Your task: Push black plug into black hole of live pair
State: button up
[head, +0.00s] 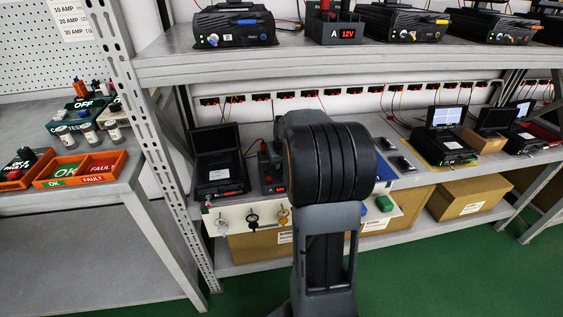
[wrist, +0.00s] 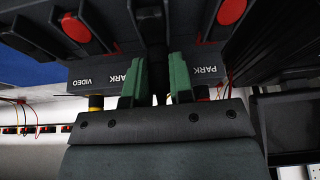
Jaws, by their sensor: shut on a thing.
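My gripper (wrist: 157,85) has green fingers and is shut on a dark thing between them, which looks like the black plug (wrist: 157,68). The fingers are in front of a dark panel (wrist: 105,76) with white PARK and VIDEO labels, upside down in the wrist view. Red plugs (wrist: 230,12) (wrist: 75,27) stand to either side. The plug's tip and the black hole are not clear to see. In the head view my arm hides the gripper. A dark unit with a lit red display (head: 279,189) shows partly behind my arm on the lower shelf.
A similar unit marked A 12V (head: 335,30) stands on the upper shelf (head: 300,56) among black power supplies. A black case (head: 219,170) with an open lid is left of my arm. Keys hang on the shelf's front plate (head: 236,214). Orange trays (head: 88,170) lie on the left table.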

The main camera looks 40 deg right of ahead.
jog(key=shift+f, duration=0.35)
dwell(0.4)
jog(key=o, duration=0.8)
jog(key=shift+o, duration=0.7)
jog(key=o, duration=0.3)
jog(key=shift+r, duration=0.15)
jog(key=shift+r+p, duration=2)
jog(key=shift+r, duration=0.65)
